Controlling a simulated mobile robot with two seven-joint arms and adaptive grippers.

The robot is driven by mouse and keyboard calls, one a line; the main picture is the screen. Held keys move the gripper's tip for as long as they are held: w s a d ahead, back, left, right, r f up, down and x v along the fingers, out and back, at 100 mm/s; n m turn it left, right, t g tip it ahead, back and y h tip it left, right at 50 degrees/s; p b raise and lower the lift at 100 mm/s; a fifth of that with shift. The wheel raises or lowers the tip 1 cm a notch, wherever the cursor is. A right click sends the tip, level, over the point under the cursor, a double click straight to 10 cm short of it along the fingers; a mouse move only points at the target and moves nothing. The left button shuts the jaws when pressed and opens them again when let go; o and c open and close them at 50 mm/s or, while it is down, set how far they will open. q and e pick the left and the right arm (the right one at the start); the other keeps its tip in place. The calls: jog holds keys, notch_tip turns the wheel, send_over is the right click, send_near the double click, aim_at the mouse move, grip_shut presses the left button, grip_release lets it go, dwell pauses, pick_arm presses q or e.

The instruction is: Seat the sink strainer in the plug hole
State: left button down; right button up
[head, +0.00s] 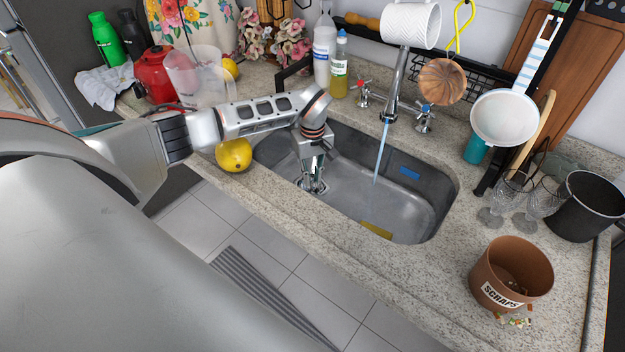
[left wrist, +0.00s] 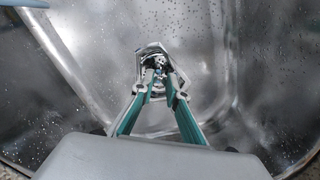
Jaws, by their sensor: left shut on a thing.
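My left gripper (head: 313,178) reaches down into the left end of the steel sink (head: 350,185). It is shut on the sink strainer (left wrist: 157,60), a small metal piece between the fingertips. In the left wrist view the gripper (left wrist: 158,78) has its teal-lined fingers converging on the strainer. A round metal shape, which looks like the plug hole (head: 322,187), shows at the sink floor around the fingertips. The fingers hide much of the strainer and hole, so I cannot tell whether the strainer is inside the hole or just above it. My right gripper is not in view.
Water runs from the tap (head: 394,85) into the sink, right of my gripper. A yellow sponge (head: 376,230) lies in the sink. A yellow fruit (head: 234,155) sits by the left rim under my arm. A scraps pot (head: 512,275) stands on the right counter.

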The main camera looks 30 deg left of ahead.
pick_arm(q)
jog(key=shift+r, duration=0.2)
jog(key=shift+f, duration=0.15)
jog(key=c, duration=2)
grip_release()
